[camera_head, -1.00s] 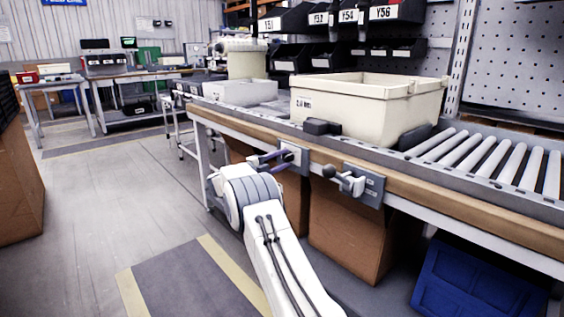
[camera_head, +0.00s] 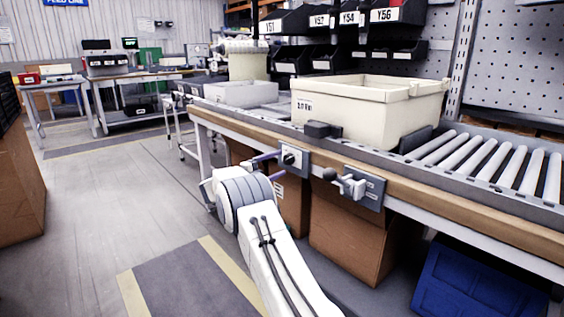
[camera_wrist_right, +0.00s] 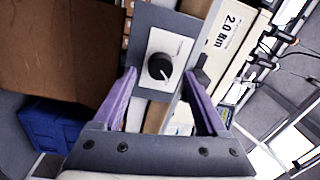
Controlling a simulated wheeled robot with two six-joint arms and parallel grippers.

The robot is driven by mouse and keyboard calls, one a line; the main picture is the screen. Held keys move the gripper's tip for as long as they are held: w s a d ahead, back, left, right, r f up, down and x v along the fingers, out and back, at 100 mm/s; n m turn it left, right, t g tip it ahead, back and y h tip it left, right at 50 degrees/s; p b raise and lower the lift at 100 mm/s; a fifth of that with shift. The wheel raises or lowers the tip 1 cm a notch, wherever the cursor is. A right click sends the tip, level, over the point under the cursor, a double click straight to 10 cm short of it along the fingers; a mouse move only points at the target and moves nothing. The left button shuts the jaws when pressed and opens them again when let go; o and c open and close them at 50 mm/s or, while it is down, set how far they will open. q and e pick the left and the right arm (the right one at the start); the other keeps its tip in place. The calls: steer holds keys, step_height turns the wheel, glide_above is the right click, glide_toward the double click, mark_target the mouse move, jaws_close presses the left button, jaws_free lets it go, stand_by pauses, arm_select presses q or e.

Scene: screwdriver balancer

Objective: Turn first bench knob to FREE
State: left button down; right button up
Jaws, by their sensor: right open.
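The bench knob (camera_head: 289,158) is a small black dial on a white label face, on a grey plate (camera_head: 303,160) fixed to the bench's front edge. In the right wrist view the knob (camera_wrist_right: 160,66) shows whole, its white mark pointing to the lower right. The label's words are too small to read. My right gripper (camera_head: 272,165) has purple fingers, spread open and empty. In the right wrist view its fingertips (camera_wrist_right: 160,73) stand either side of the knob's line, clear of the dial. My left gripper is not in view.
A second grey plate (camera_head: 374,190) with a ball-ended lever (camera_head: 345,183) sits to the right on the same edge. A cream bin (camera_head: 360,110) stands on the bench beside rollers (camera_head: 480,160). Cardboard boxes (camera_head: 350,235) and a blue crate (camera_head: 475,285) are below.

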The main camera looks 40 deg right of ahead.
steer(key=a+p, duration=0.1)
steer(key=a, duration=0.6)
steer(key=shift+s+a+f+p, duration=0.25)
steer(key=shift+s+a+p, duration=0.05)
steer(key=shift+a+p, duration=0.1)
